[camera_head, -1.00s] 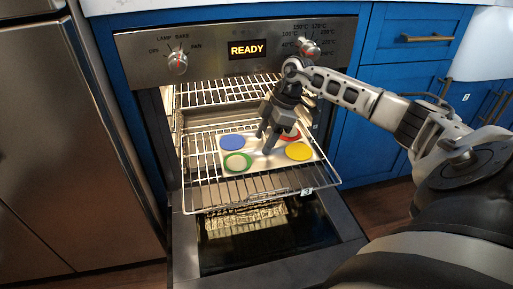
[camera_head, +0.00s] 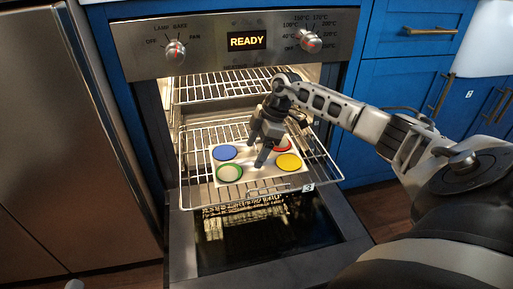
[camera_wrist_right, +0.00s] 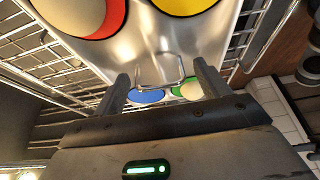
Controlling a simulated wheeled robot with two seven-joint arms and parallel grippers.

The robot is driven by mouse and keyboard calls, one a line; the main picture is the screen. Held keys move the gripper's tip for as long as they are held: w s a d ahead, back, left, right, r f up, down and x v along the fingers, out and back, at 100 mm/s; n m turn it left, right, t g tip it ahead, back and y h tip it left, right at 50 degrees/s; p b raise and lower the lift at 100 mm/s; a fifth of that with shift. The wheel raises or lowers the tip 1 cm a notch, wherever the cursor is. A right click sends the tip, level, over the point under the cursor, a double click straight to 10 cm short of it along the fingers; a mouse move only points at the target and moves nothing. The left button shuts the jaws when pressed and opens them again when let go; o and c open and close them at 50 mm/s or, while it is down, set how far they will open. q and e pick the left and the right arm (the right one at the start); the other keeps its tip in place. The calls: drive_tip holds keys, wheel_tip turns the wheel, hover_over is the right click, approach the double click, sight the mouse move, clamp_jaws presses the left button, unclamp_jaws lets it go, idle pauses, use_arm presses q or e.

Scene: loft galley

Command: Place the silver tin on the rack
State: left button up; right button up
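The silver tin (camera_head: 257,178) is a shiny flat tray with blue, green, red and yellow round cups. It is level over the pulled-out oven rack (camera_head: 196,195) and looks to lie on it; any small gap underneath is hidden. The tin also fills the upper part of the right wrist view (camera_wrist_right: 146,32). My right gripper (camera_head: 257,160) points down at the middle of the tin. In the wrist view its two fingers (camera_wrist_right: 162,88) stand apart, with the tin's wire handle (camera_wrist_right: 163,80) between them and space on both sides. My left gripper is not in view.
The oven door (camera_head: 270,255) hangs open below the rack. A second rack (camera_head: 225,85) sits higher inside the oven. The oven panel (camera_head: 240,40) reads READY. Blue cabinets (camera_head: 375,130) stand on the right and a metal-fronted appliance (camera_head: 75,150) on the left.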

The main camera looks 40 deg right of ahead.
drive_tip(key=shift+d+r, duration=0.1)
drive_tip(key=shift+r, duration=0.25)
drive_tip(key=p+v, duration=0.1)
drive_tip(key=v, duration=0.2)
drive_tip(key=shift+p, duration=0.4)
use_arm(q)
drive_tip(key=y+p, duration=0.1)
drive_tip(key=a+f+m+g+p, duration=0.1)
drive_tip(key=p, duration=0.1)
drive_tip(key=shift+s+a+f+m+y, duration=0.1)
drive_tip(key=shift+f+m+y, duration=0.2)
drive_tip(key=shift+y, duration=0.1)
use_arm(e)
drive_tip(key=v, duration=0.8)
drive_tip(key=shift+r, duration=0.2)
drive_tip(key=shift+d, duration=0.1)
